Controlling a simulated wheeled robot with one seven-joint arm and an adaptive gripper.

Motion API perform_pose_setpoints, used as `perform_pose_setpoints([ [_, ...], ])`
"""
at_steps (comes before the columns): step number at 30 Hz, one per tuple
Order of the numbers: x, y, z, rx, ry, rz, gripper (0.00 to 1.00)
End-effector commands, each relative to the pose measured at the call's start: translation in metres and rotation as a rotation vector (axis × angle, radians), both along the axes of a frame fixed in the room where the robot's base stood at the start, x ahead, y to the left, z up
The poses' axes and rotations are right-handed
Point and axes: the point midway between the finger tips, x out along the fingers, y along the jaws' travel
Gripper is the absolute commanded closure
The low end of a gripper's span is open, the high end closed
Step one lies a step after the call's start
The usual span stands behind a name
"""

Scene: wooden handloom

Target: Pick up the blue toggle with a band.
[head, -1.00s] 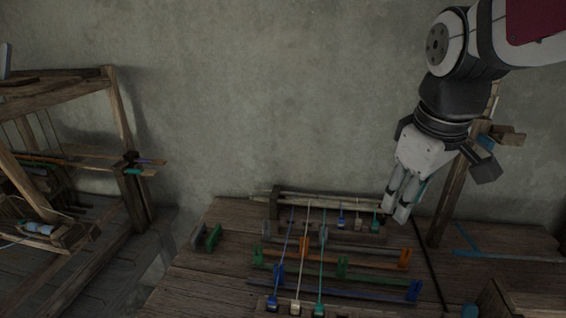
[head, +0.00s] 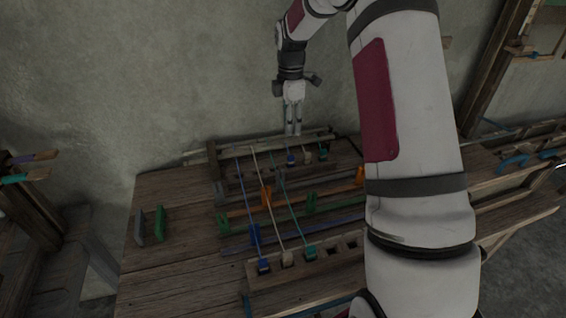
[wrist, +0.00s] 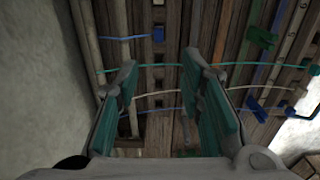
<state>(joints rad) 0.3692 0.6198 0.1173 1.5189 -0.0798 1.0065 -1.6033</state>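A blue toggle (head: 291,159) sits in the back row of the wooden rack, with a short blue band running from it toward the back beam. In the wrist view the same-looking toggle (wrist: 158,34) shows with its band on the left. My gripper (head: 293,132) hangs fingers-down over the back of the table, close above this toggle. In the wrist view my gripper (wrist: 161,72) is open and empty, with the toggle beyond its fingertips. Another blue toggle (head: 264,267) stands in the front row, with a long blue band stretched to the back.
Long white (head: 265,190) and teal (head: 292,205) bands cross the rack. A back beam (head: 240,152) and an orange clip (head: 266,197) are nearby. The left tabletop (head: 170,265) is mostly clear.

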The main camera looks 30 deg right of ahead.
Motion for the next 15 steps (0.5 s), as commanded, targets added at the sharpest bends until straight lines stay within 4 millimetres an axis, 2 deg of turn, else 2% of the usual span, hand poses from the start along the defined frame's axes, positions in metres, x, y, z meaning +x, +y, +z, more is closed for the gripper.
perform_pose_setpoints([
  [9,-0.002,0.000,-0.057,0.001,0.006,0.000,0.65],
  [15,-0.001,0.000,-0.078,0.000,0.002,-0.001,0.65],
])
